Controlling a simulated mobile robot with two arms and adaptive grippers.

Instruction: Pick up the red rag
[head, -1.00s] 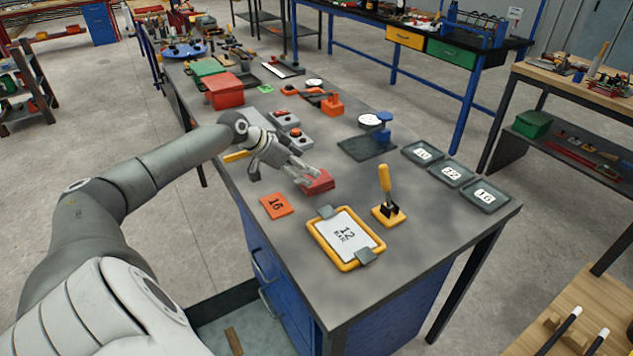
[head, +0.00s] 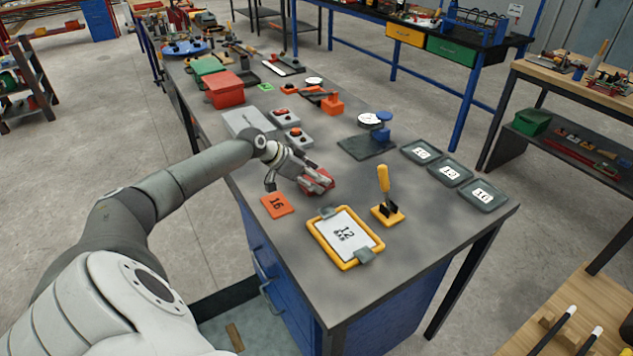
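The red rag (head: 326,186) lies on the grey workbench, behind the yellow clipboard and near the orange card. It is partly covered by my fingers. My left gripper (head: 297,181) is low over the bench at the rag's left side. Its lighter fingers reach over the rag, and a darker finger stands apart to the left, so it looks open. I cannot tell whether the fingers touch the rag. My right gripper is not in view.
On the bench (head: 430,237), a yellow-framed clipboard (head: 343,236), orange card (head: 277,205) and yellow-handled tool (head: 384,180) stand close by. Three labelled trays (head: 450,173) line the right edge. Grey boxes with red buttons (head: 285,118) and a red bin (head: 224,90) lie farther back.

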